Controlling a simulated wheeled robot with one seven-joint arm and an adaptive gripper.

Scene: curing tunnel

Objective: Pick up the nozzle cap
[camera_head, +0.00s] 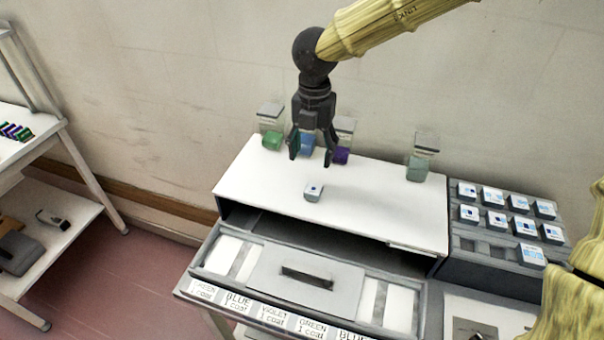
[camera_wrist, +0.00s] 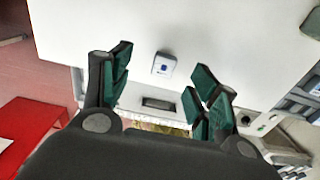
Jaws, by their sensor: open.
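A small white block with a dark blue mark (camera_head: 313,192), which I take to be the nozzle cap, lies on the white top of a cabinet (camera_head: 380,198). It also shows in the wrist view, as a pale square cap (camera_wrist: 164,64) with a blue mark. My gripper (camera_head: 311,160) is open and empty, pointing down above the cabinet top, apart from the cap. In the wrist view the cap appears between the green-padded fingertips (camera_wrist: 160,72), beyond them. Nothing hides it.
Jars with green (camera_head: 272,140), blue, purple (camera_head: 341,156) and pale green contents (camera_head: 418,170) stand along the cabinet's back. An open drawer (camera_head: 260,266) juts out in front. A grey rack (camera_head: 470,243) of similar white blocks stands right. The cabinet top around the cap is clear.

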